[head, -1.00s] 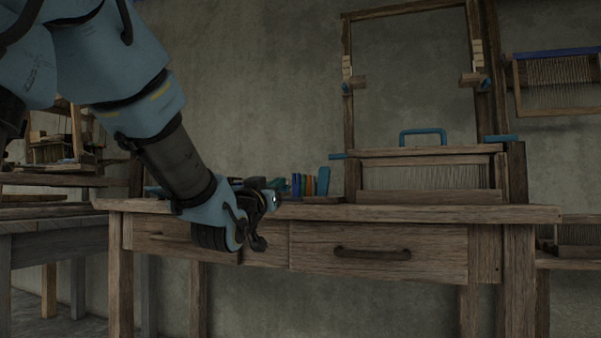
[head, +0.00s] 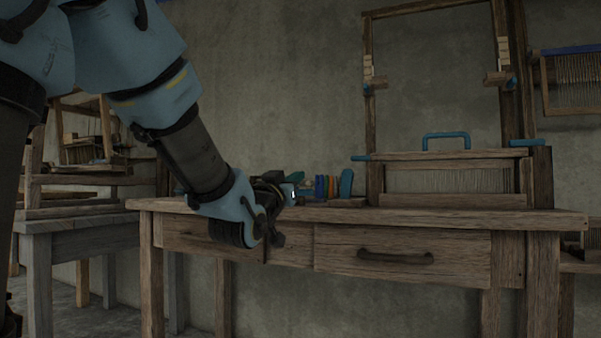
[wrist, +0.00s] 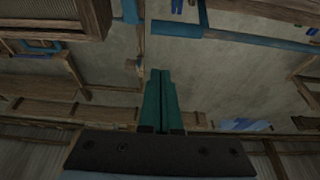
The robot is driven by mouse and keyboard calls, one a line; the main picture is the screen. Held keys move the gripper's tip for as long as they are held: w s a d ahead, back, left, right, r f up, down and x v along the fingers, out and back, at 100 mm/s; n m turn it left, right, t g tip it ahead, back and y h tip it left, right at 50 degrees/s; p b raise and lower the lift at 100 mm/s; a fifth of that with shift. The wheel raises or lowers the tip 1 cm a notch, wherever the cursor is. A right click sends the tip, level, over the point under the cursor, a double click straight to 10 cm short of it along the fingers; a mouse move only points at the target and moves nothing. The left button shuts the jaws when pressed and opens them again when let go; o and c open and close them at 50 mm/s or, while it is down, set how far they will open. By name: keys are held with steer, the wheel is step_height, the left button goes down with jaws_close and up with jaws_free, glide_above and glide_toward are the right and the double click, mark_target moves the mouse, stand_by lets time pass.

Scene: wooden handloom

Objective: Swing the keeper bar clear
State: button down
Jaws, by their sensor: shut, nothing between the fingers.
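The loom stands on the bench, with an upright wooden frame (head: 369,140) and a low reed unit below. A wooden bar (head: 455,154) lies across the top of the reed unit, with a blue handle (head: 446,135) above it and blue ends at left (head: 361,158) and right (head: 527,143). I cannot tell for certain which part is the keeper bar. My gripper (head: 295,177) is left of the loom, near the bench's front edge, apart from the loom. Its green fingers (wrist: 160,100) are together and empty in the wrist view.
The wooden bench (head: 440,217) has a drawer with a dark handle (head: 396,257). Several coloured upright pieces (head: 326,187) stand between my gripper and the loom. A grey table (head: 80,224) stands at left. A small framed piece (head: 571,82) hangs on the right wall.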

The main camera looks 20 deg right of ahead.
steer(key=v, duration=0.6)
steer(key=shift+f+p, duration=0.25)
steer(key=shift+p, duration=0.1)
